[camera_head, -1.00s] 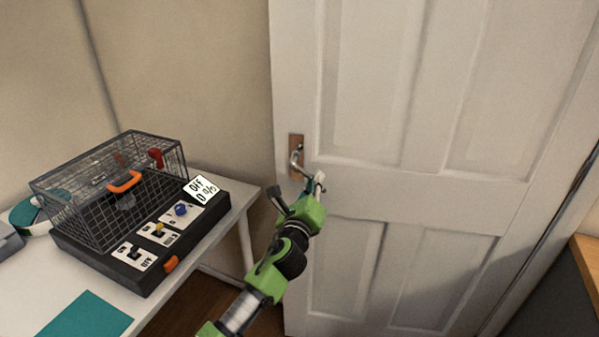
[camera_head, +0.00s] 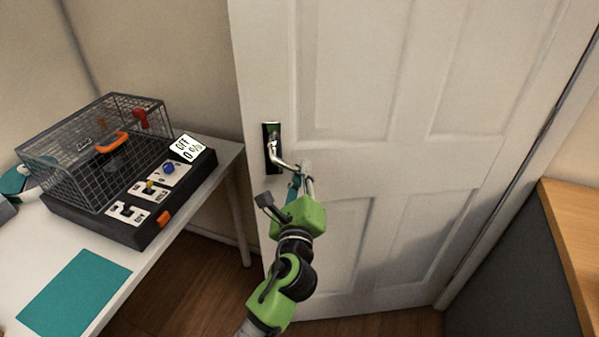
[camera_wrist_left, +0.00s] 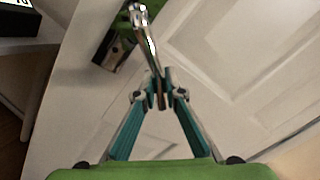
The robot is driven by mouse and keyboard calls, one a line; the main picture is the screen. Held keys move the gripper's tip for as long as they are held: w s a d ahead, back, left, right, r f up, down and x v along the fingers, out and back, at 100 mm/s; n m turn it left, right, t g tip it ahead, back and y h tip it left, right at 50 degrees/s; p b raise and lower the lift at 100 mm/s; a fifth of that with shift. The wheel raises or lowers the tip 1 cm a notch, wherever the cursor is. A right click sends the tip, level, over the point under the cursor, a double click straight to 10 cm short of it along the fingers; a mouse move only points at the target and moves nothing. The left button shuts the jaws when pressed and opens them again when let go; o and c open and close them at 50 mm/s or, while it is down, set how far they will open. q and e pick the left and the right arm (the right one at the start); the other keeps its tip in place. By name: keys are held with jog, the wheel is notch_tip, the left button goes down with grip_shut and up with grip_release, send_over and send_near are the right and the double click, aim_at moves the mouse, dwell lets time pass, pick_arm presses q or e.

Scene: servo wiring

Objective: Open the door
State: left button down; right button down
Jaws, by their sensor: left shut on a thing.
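The white panelled door (camera_head: 400,150) fills the middle of the head view, with its free edge at the left and a gap of floor showing beside and below it. Its metal lever handle (camera_head: 283,163) sits on a dark plate (camera_head: 272,147) near that edge. My left gripper (camera_head: 304,172) is shut on the lever's end; the lever tilts down to the right. In the left wrist view the teal fingers (camera_wrist_left: 160,85) close around the tip of the lever (camera_wrist_left: 146,45). My right gripper is not in view.
A white table (camera_head: 150,240) at the left holds a wire cage box (camera_head: 100,150) with switches and a teal mat (camera_head: 75,292). A wood-topped dark cabinet (camera_head: 520,250) stands at the right. Wooden floor (camera_head: 190,285) shows between table and door.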

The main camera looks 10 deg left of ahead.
pick_arm(q)
jog(key=c, duration=2.1)
grip_release()
jog(key=shift+f, duration=0.15)
jog(key=shift+s, duration=0.1)
jog(key=s, duration=0.8)
jog(key=s+d, duration=0.1)
jog(key=s, duration=0.3)
jog(key=shift+f, duration=0.25)
